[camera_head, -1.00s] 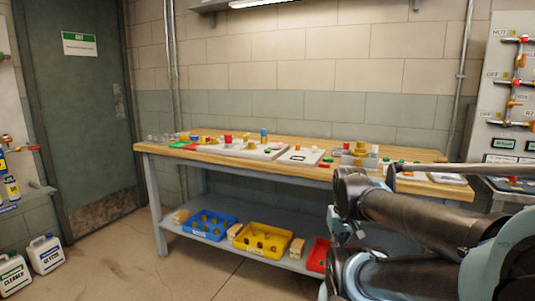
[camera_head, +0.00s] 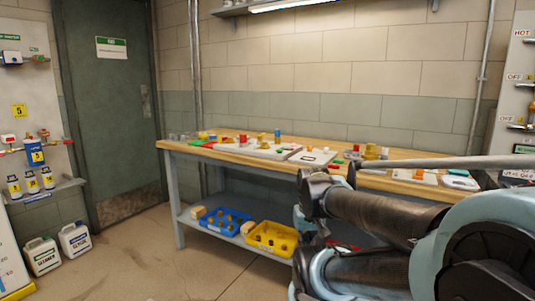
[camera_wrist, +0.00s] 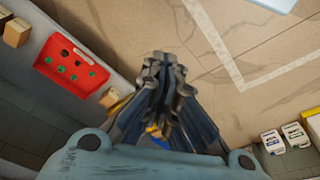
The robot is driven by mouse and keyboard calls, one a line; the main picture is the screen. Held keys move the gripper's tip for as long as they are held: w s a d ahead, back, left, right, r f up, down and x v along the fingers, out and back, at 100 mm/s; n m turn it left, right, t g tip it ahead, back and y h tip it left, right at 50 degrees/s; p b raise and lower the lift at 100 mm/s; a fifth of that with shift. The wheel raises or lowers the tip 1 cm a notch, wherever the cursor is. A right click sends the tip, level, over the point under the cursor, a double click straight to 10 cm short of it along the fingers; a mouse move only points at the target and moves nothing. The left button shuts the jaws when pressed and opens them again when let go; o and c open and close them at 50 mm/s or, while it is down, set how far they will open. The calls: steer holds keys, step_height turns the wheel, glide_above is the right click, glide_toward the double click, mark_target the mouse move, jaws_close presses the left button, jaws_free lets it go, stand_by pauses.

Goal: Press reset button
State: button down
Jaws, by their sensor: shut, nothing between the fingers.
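I cannot make out a button marked as reset in these views. In the head view, the right wall panel (camera_head: 521,95) is cut off by the picture edge, and small coloured fittings show on it. A left wall panel (camera_head: 30,95) carries small fittings too. My gripper (camera_wrist: 163,62) shows in the wrist view, shut and empty, over the floor near the bench's lower shelf. In the head view my arm crosses the lower right, and the gripper cannot be made out there.
A workbench (camera_head: 180,147) with many small parts stands along the back wall. Below are a blue bin (camera_head: 220,231), a yellow bin (camera_head: 272,252) and, in the wrist view, a red bin (camera_wrist: 50,75). Two jugs (camera_head: 75,240) stand at left. Floor in front is clear.

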step_height(320, 180, up, 30)
steer(key=m+t, duration=0.7)
steer(key=m, duration=0.2)
glide_above(280, 150)
steer(key=w+d, duration=0.1)
steer(key=shift+w+r, duration=0.2)
steer(key=shift+f, duration=0.15)
steer(key=shift+f, duration=4.3)
